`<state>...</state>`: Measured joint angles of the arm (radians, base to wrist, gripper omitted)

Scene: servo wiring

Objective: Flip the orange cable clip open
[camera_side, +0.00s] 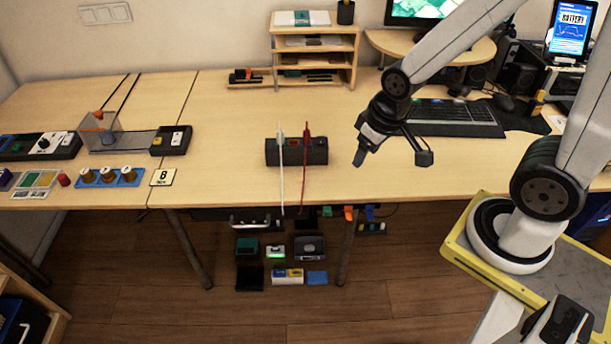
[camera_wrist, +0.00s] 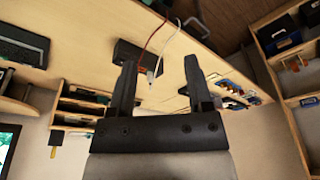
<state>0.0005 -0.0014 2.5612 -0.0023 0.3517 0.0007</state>
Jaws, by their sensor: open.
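A small orange piece (camera_side: 348,213), which looks like the orange clip, shows just below the table's front edge in the side view. It is too small to tell whether it is open or shut. A blue piece (camera_side: 369,212) and a green piece (camera_side: 327,211) sit beside it. I cannot pick out the orange clip in the wrist view. My gripper (camera_side: 392,157) is open and empty above the table, up and to the right of the orange piece and apart from it. In the wrist view its fingers (camera_wrist: 161,62) are spread with nothing held between them.
A black block (camera_side: 296,151) with a white cable (camera_side: 281,175) and a red cable (camera_side: 306,170) across it stands left of my gripper. A keyboard (camera_side: 450,115) lies to the right. A wooden shelf (camera_side: 314,45) stands behind.

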